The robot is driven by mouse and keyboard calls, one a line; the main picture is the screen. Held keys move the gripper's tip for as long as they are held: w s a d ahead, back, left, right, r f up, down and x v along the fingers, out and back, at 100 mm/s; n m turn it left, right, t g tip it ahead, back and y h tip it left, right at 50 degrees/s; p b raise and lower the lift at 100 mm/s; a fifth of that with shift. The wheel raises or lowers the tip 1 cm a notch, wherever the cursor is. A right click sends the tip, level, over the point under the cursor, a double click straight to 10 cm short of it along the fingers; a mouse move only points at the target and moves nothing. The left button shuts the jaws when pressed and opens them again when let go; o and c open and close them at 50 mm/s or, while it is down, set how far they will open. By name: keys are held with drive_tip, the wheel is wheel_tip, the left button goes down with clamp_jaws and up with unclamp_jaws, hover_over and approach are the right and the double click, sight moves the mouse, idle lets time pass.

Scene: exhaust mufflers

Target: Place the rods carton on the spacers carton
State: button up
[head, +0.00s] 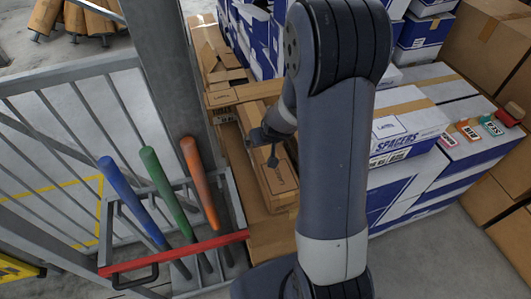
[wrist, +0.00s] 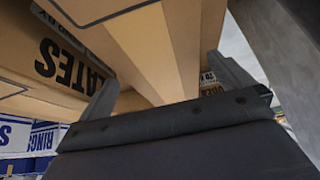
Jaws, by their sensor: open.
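The spacers carton (head: 408,130), white and blue with "SPACERS" on its side, lies on top of white and blue cartons right of my arm. A long, narrow brown carton (head: 283,183) lies left of my arm; I cannot read its name, so I cannot tell if it is the rods carton. My gripper (head: 272,152) is over this carton, partly hidden by my arm. In the wrist view my gripper (wrist: 165,92) has its fingers wide apart, with brown carton surfaces (wrist: 165,45) close beyond them. Whether the fingers touch them is unclear.
A brown carton lettered "ATES" (wrist: 60,65) fills the wrist view's left. A grey post (head: 182,75) and a rack (head: 175,253) with blue, green and orange rolls stand at left. Small coloured boxes (head: 470,132) lie right of the spacers carton. Brown cartons (head: 490,35) are at far right.

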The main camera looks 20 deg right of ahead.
drive_tip(key=b+x, duration=0.1)
drive_tip(key=x, duration=0.1)
drive_tip(key=b+x, duration=0.1)
drive_tip(key=x, duration=0.2)
drive_tip(key=shift+s+f, duration=0.2)
drive_tip(key=shift+s, duration=0.25)
drive_tip(key=shift+w+f, duration=0.3)
drive_tip(key=shift+f, duration=0.15)
drive_tip(key=shift+c, duration=0.3)
drive_tip(key=shift+w+r, duration=0.1)
drive_tip(key=shift+r, duration=0.05)
drive_tip(key=c, duration=1.5)
drive_tip(key=shift+r, duration=0.1)
